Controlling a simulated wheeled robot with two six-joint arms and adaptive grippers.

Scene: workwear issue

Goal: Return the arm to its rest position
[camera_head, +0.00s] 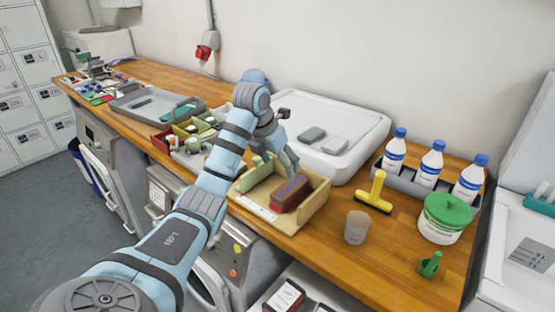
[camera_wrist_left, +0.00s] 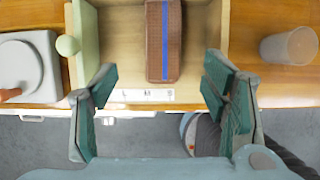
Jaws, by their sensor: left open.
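My left arm (camera_head: 215,180) reaches in from the lower left over the counter. My left gripper (camera_head: 284,155) is above a light wooden box and partly hidden by its own wrist. In the left wrist view the left gripper (camera_wrist_left: 162,98) is open, with nothing between its green-padded fingers. The box (camera_head: 312,212) holds a brown block with a blue stripe (camera_head: 291,193). The block also shows in the left wrist view (camera_wrist_left: 155,60), beyond the fingertips and apart from them. My right gripper is not in view.
Right of the box are a yellow tool (camera_head: 375,193), a translucent cup (camera_head: 357,227), a green-lidded tub (camera_head: 443,219) and white bottles (camera_head: 431,164). A white tray (camera_head: 345,122) lies behind. Left are small divided bins (camera_head: 190,130) and a grey tray (camera_head: 150,103). The counter front holds appliances.

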